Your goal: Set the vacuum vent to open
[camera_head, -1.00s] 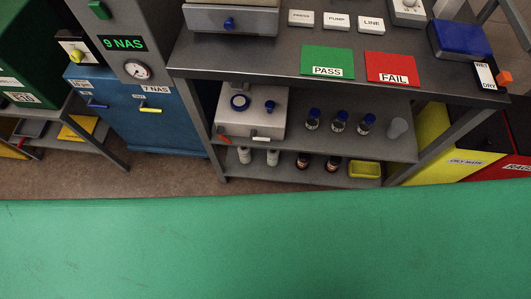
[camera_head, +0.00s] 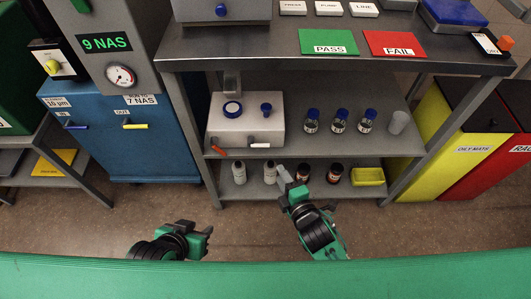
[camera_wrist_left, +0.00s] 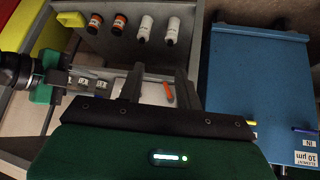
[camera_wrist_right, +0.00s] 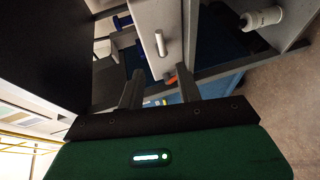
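The white box unit (camera_head: 245,122) stands on the middle shelf, with a round blue-ringed part (camera_head: 232,109) and a blue knob (camera_head: 266,108) on top. At its lower front edge are an orange-red lever (camera_head: 219,150) and a white lever (camera_head: 260,145). My right gripper (camera_head: 284,178) is just below and in front of the shelf edge, apart from the levers. The right wrist view shows its fingers open, with the white lever (camera_wrist_right: 160,43) and orange lever (camera_wrist_right: 170,79) beyond. My left gripper (camera_head: 208,237) is lower left, open and empty; its wrist view shows the orange lever (camera_wrist_left: 169,92) beyond.
Bottles (camera_head: 340,122) and a beaker (camera_head: 398,122) stand right of the unit. More bottles (camera_head: 239,173) and a yellow tray (camera_head: 367,176) are on the lower shelf, close to my right gripper. A blue cabinet (camera_head: 125,140) stands left. The floor between is clear.

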